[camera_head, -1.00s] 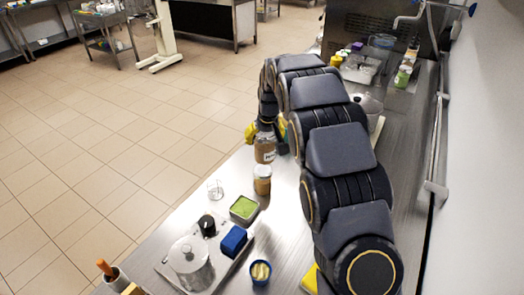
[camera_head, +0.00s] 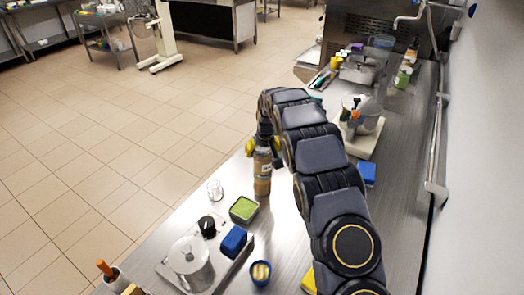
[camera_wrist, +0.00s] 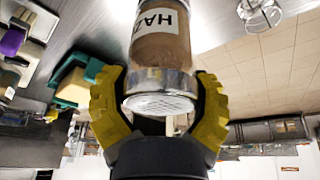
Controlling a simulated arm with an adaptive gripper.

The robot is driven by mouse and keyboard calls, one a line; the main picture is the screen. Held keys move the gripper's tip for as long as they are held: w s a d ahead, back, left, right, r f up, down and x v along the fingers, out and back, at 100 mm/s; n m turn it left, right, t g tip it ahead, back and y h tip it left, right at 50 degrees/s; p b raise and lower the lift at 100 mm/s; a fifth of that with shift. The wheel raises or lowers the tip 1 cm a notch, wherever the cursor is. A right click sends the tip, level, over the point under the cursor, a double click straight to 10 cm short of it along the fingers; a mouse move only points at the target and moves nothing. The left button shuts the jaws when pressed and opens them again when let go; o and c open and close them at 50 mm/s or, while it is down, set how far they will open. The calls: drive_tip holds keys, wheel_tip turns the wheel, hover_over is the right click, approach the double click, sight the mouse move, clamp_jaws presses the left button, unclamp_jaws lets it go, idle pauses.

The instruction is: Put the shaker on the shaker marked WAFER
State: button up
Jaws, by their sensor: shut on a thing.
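My gripper (camera_head: 262,144) has yellow fingers and is shut on a brown-filled shaker (camera_wrist: 162,52). In the wrist view its label reads "HAZ", partly cut off, and its perforated silver lid lies between the fingers. In the head view the held shaker (camera_head: 262,157) is upright, directly in line with a second brown shaker (camera_head: 262,187) below it on the counter. The two overlap in the picture, and I cannot tell whether they touch. No WAFER label can be read.
A clear glass (camera_head: 215,190), a green-filled tub (camera_head: 244,209), a blue box (camera_head: 233,240) and a blue tub (camera_head: 260,273) stand close by. A metal pot (camera_head: 189,257) is at the front left. A blue sponge (camera_head: 367,173) lies right of my arm.

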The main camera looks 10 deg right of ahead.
drive_tip(key=shift+f, duration=0.15)
drive_tip(key=o, duration=1.2)
drive_tip(key=shift+c, duration=0.2)
